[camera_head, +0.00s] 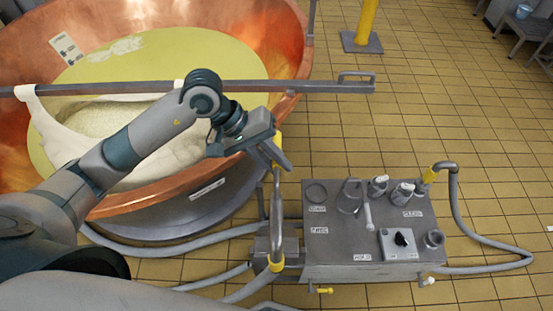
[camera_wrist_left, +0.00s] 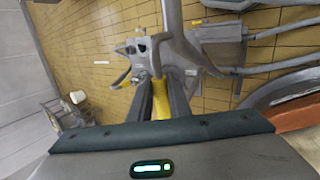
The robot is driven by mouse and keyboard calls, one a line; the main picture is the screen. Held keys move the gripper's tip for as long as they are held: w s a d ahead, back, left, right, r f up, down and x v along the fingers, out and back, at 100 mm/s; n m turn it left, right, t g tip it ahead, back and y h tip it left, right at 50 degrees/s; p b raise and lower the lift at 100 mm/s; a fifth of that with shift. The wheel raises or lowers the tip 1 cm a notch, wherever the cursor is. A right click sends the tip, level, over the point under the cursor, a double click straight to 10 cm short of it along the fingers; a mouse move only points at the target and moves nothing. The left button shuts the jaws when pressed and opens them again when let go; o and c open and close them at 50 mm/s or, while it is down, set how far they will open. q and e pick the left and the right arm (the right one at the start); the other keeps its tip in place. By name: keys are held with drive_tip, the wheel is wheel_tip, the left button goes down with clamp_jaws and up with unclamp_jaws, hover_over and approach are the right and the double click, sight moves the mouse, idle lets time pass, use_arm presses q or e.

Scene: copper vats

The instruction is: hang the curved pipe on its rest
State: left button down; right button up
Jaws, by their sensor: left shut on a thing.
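The curved pipe (camera_head: 276,205) is a grey metal tube with a yellow grip. It stands roughly upright just left of the grey control box, its lower end at a yellow collar (camera_head: 276,265). My left gripper (camera_head: 275,155) is shut on the pipe near its top. In the left wrist view, the yellow grip (camera_wrist_left: 160,99) lies between the two fingers, and the grey pipe (camera_wrist_left: 173,18) runs on beyond it. I cannot make out for sure which part is the rest. My right gripper is not in view.
The control box (camera_head: 340,245) carries a knob, fittings and labels. A copper vat (camera_head: 285,35) stands at the left, crossed by a grey bar (camera_head: 320,87) with white cloth. Grey hoses (camera_head: 490,235) lie around the box.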

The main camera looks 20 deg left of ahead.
use_arm(q)
drive_tip(key=shift+w+a+f+b, duration=0.15)
drive_tip(key=shift+w+f+b, duration=0.45)
drive_tip(key=shift+f, duration=1.6)
drive_tip(key=shift+w+a+f+b, duration=0.15)
drive_tip(key=shift+w+f+b, duration=0.5)
drive_tip(key=shift+f, duration=1.6)
drive_tip(key=shift+w+a+f+b, duration=0.15)
drive_tip(key=shift+w+f+b, duration=0.45)
drive_tip(key=shift+f, duration=1.6)
drive_tip(key=shift+w+a+f+b, duration=0.15)
drive_tip(key=shift+f+b, duration=0.1)
drive_tip(key=shift+f, duration=0.4)
drive_tip(key=shift+w+f+b, duration=0.1)
drive_tip(key=shift+f+b, duration=0.15)
drive_tip(key=shift+f, duration=0.4)
drive_tip(key=shift+w+a+f+b, duration=0.15)
drive_tip(key=shift+f+b, duration=0.1)
drive_tip(key=shift+f, duration=0.4)
drive_tip(key=shift+d, duration=0.1)
drive_tip(key=shift+s+a+r+n+p, duration=0.1)
drive_tip(key=shift+a+r+n+p, duration=0.15)
drive_tip(key=shift+p, duration=0.55)
drive_tip(key=shift+a+f+n+p, duration=0.15)
drive_tip(key=shift+n+p, duration=0.1)
drive_tip(key=shift+p, duration=0.25)
drive_tip(key=shift+f, duration=0.1)
